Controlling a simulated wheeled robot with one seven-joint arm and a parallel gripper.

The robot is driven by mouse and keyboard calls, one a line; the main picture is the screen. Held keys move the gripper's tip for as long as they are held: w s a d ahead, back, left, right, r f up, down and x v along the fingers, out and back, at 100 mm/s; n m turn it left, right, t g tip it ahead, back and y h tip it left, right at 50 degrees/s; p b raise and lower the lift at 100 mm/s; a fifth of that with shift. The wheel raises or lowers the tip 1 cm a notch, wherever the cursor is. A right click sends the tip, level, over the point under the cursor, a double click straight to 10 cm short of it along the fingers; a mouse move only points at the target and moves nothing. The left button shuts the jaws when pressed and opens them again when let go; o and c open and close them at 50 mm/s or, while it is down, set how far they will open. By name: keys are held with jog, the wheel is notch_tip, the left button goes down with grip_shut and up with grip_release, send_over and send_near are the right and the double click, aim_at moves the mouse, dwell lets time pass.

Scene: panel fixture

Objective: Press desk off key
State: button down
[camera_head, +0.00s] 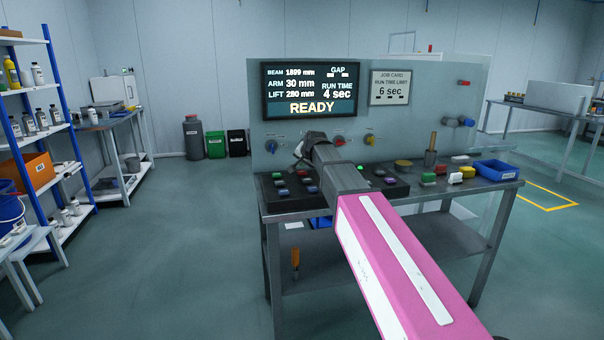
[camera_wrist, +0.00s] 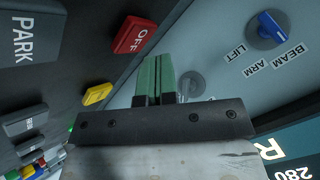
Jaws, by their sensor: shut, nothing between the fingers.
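The red OFF key (camera_wrist: 133,35) shows in the wrist view on a dark sloped console. My gripper (camera_wrist: 153,66) has its two green fingers together, with nothing between them. In that view the fingertips lie just to the right of the OFF key and below it, apart from it in the picture; the exact gap in depth cannot be told. In the head view the console (camera_head: 268,200) sits on the bench in front of the panel. My arm covers its middle, and my fingertips cannot be made out there.
A yellow key (camera_wrist: 97,94) and a PARK key (camera_wrist: 30,35) are near the OFF key. A blue selector knob (camera_wrist: 270,27) is on the upright panel. The panel screen (camera_head: 310,91) reads READY. A blue tray (camera_head: 497,171) stands at the bench's right end.

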aim_at(303, 172)
jog(key=shift+f, duration=0.15)
dwell(0.4)
jog(key=shift+f, duration=0.25)
jog(key=shift+f, duration=0.45)
dwell(0.8)
jog(key=shift+r, duration=0.9)
jog(key=shift+r, duration=2.5)
